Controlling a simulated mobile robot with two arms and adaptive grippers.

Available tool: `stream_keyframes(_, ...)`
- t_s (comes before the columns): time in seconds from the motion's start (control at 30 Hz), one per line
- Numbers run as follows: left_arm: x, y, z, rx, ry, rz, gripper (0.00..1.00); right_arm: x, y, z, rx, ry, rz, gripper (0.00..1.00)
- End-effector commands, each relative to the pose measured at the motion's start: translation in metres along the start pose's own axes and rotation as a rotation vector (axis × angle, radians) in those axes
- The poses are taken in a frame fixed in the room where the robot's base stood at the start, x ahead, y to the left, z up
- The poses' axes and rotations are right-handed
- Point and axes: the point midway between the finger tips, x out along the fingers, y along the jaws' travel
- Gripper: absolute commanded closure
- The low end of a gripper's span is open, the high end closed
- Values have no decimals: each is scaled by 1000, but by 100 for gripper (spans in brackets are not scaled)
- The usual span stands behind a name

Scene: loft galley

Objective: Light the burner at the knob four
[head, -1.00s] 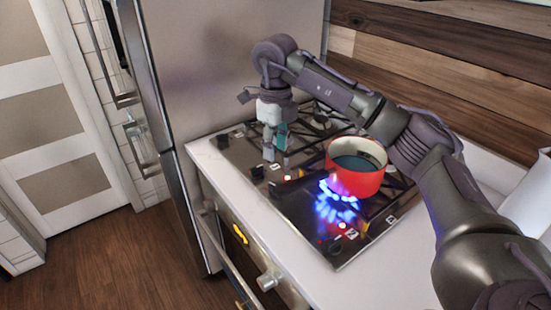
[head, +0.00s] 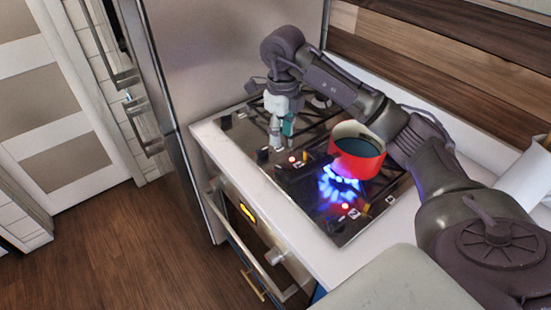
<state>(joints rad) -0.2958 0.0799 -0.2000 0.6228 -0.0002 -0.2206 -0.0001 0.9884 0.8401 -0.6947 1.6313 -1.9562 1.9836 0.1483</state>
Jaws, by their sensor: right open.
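The black hob (head: 310,205) has dark knobs along its front edge: one at the far left (head: 226,122), one near the gripper (head: 262,156) and one at the near right (head: 335,223). Small number labels are too small to read surely. Red lights glow near the gripper (head: 292,159) and by the near right knob (head: 345,206). A blue flame (head: 340,187) burns at the near burner. My right gripper (head: 275,146) points down over the hob's front left part, open and empty, beside the nearer left knob; contact cannot be told. My left gripper is out of view.
A red pot (head: 358,160) stands by the flame, below my right forearm. A tall steel fridge (head: 225,60) stands left of the white counter (head: 225,150). The oven with its handle (head: 235,235) is below. A white object (head: 526,178) is at the right edge.

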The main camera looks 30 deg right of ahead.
Motion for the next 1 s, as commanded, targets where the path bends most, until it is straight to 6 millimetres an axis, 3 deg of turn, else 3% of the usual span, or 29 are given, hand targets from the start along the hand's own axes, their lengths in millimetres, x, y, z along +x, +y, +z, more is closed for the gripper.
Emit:
stream_keyframes(0.3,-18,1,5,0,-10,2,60,67,1,-1,1,5,4,58)
stream_keyframes(0.5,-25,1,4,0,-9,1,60,100,1,0,0,2,4,58)
stream_keyframes(0.7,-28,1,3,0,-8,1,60,115,1,0,-1,0,1,58)
stream_keyframes(1.0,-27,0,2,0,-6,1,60,117,1,0,-1,0,1,60)
